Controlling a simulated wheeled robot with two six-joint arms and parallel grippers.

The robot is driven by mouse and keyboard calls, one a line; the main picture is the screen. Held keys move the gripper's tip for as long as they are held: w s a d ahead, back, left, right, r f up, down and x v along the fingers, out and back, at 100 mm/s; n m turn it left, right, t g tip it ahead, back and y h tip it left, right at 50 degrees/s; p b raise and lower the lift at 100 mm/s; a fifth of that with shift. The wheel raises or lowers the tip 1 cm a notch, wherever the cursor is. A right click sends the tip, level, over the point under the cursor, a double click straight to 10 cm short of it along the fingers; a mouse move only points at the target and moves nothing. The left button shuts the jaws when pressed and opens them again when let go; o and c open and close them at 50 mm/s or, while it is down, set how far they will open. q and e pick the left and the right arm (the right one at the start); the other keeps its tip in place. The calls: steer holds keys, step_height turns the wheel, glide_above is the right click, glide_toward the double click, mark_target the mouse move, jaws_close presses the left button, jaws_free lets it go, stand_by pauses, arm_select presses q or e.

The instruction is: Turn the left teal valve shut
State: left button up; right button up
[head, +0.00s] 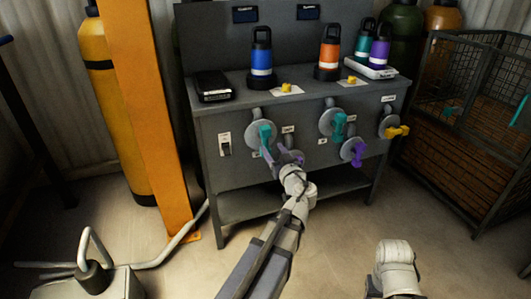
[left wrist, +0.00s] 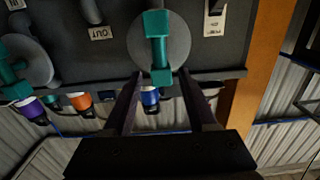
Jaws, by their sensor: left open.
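The left teal valve (head: 265,132) is on the left of the grey cabinet's front, its handle roughly upright against a round grey plate. In the left wrist view the same teal handle (left wrist: 159,48) lies up and down in the picture, just beyond the fingertips. My left gripper (head: 278,155) is open and empty, just below and right of the handle in the head view. In the left wrist view the two fingers of my left gripper (left wrist: 160,80) are spread to either side of the handle's line, with no clear contact. My right gripper is out of view.
A second teal valve (head: 338,126), a purple valve (head: 355,152) and a yellow valve (head: 396,131) are further right. A switch (head: 225,144) is at left. Bottles, including a blue one (head: 261,60), stand on top. An orange post (head: 150,120) is left; a wire cage (head: 470,110) is right.

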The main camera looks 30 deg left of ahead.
mark_target(267, 140)
arm_select(q)
steer(key=shift+w+a, duration=0.15)
steer(key=shift+a, duration=0.05)
steer(key=x, duration=0.7)
steer(key=shift+w+a, duration=0.2)
steer(key=shift+w, duration=0.05)
steer(key=shift+c, duration=0.4)
jaws_close()
